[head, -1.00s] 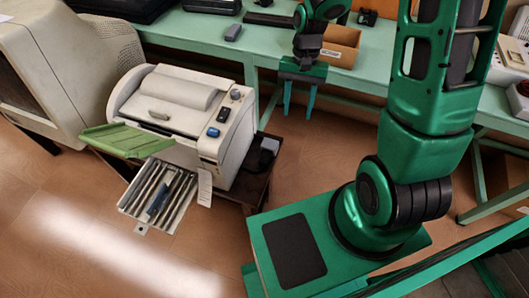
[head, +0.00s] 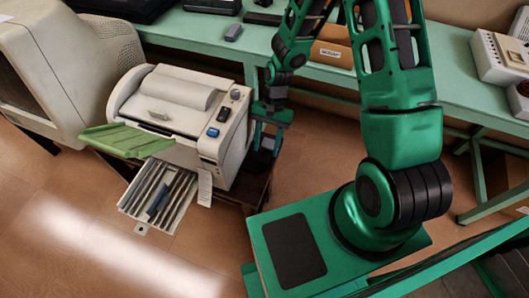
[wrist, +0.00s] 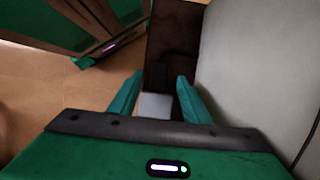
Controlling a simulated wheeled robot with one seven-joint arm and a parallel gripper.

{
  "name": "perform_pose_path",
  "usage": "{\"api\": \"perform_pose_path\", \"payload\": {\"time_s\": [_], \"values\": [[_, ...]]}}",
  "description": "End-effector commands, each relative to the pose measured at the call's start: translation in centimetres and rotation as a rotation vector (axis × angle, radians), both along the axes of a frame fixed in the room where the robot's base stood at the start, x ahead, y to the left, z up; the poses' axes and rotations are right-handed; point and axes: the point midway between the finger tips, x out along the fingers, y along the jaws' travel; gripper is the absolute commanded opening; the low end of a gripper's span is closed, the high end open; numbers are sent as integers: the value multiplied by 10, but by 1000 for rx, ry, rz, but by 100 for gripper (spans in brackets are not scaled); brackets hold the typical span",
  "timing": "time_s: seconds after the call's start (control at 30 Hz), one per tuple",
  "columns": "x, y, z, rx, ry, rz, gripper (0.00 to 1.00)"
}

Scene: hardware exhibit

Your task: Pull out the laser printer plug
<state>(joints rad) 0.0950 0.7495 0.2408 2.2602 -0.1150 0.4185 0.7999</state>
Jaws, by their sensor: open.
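The cream laser printer (head: 188,118) stands on a low dark-brown stand (head: 254,187), its green flap folded out at the left. My gripper (head: 266,146) is close beside the printer's right side, pointing down over the stand. In the wrist view my gripper's teal fingers (wrist: 157,97) are open. A small pale grey block (wrist: 155,106) shows between them, apparently the plug, though its cord and socket are not clear. The fingers do not visibly squeeze it. The printer's pale side (wrist: 245,70) fills the right of the wrist view. A dark shape (wrist: 178,66) lies on the stand beyond.
A bulky beige monitor (head: 50,70) is at the left. Open wooden floor (head: 325,160) lies right of the stand. The printer wall is tight beside my gripper.

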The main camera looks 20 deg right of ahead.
Motion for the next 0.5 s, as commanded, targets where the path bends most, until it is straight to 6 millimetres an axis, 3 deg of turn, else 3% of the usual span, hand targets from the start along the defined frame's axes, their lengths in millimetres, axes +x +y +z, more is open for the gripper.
{"api": "perform_pose_path", "payload": {"time_s": [0.2,0.5], "values": [[-9,7,-25,0,1,1,44],[-11,8,-32,0,-1,1,44]]}}
